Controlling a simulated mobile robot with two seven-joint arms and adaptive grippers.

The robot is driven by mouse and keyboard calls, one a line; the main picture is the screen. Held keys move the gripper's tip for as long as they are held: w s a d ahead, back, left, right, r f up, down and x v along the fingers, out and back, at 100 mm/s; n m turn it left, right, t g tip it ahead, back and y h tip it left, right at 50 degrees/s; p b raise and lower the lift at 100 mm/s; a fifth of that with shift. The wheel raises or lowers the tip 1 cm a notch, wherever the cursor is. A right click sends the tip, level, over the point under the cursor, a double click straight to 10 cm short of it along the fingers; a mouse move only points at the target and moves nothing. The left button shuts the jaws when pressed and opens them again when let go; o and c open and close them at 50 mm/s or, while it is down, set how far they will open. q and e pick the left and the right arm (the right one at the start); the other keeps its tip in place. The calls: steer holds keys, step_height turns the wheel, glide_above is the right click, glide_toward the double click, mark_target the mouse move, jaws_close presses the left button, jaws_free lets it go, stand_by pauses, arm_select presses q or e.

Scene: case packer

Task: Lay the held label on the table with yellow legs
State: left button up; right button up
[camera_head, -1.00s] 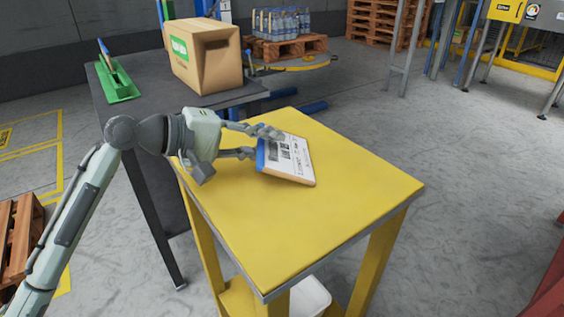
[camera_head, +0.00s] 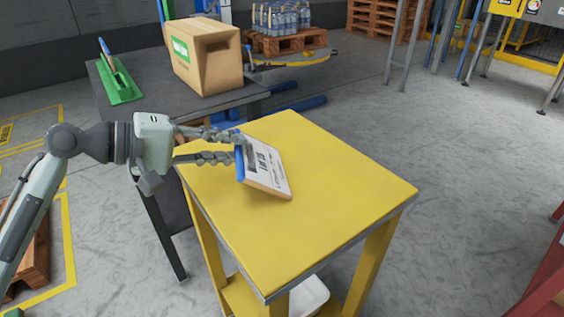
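The label (camera_head: 265,170) is a white printed plate with black marks, a blue strip on its left edge and a brown lower edge. It is tilted over the left half of the yellow-topped table (camera_head: 330,190) with yellow legs. I cannot tell whether its lower edge touches the top. My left gripper (camera_head: 240,148) comes in from the left and is shut on the label's blue-edged side. One finger shows over the plate; the other finger's tip meets the blue edge and is partly hidden. My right gripper is not in view.
A dark table (camera_head: 142,112) behind left carries a cardboard box (camera_head: 208,65) and a green holder (camera_head: 120,86). A white bin (camera_head: 308,296) sits on the yellow table's lower shelf. The yellow top's right and front are clear. A red structure (camera_head: 545,285) stands at lower right.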

arm_select(q)
steer(key=shift+r, duration=0.15)
steer(key=r+p, duration=0.2)
steer(key=shift+s+a+r+p, duration=0.15)
steer(key=shift+a+p, duration=0.15)
steer(key=shift+a, duration=0.05)
steer(key=r, duration=0.1)
steer(key=a+r, duration=0.1)
steer(key=r, duration=0.1)
steer(key=s+a+r, duration=0.1)
steer(key=shift+r, duration=0.25)
